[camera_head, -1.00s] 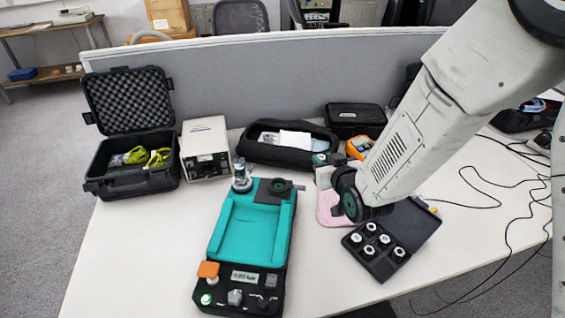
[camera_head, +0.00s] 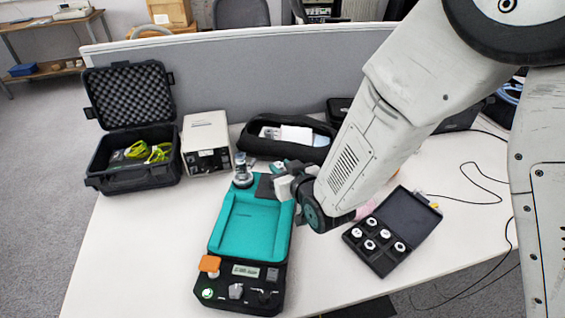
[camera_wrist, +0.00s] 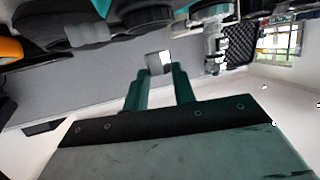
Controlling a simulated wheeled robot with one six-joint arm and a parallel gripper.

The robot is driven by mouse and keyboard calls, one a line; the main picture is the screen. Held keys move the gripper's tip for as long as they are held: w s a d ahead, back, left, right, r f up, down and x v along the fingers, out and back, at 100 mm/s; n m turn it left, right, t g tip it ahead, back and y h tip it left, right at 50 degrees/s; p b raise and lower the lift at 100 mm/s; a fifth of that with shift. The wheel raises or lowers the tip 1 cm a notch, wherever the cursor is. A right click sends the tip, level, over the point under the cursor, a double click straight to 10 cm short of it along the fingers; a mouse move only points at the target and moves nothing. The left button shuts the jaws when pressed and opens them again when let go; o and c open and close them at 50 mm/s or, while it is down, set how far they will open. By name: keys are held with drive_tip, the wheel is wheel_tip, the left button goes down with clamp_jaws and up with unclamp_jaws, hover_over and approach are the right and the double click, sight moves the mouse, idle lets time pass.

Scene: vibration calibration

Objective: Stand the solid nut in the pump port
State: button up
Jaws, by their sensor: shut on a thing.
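My gripper (camera_head: 284,180) is at the upper right corner of the teal-lined black unit (camera_head: 290,225), above its dark top plate (camera_head: 264,187). In the wrist view its teal fingers (camera_wrist: 160,82) are shut on a small grey-white nut (camera_wrist: 158,62) at their tips. The nut is hard to make out in the head view. A silver upright cylinder (camera_head: 242,172) stands at the unit's upper left; it also shows in the wrist view (camera_wrist: 212,48). My gripper and arm hide the right part of the top plate, where a dark round fitting stood. I cannot tell for certain which part is the pump port.
A black case (camera_head: 345,237) with several white nuts lies open to the right. A white box instrument (camera_head: 206,143), an open black case (camera_head: 100,165) and a black pouch (camera_head: 255,145) stand behind. Cables lie at right. The table's left front is clear.

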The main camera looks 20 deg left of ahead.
drive_tip(key=shift+f, duration=1.55)
drive_tip(key=shift+f, duration=0.25)
drive_tip(key=o, duration=1.1)
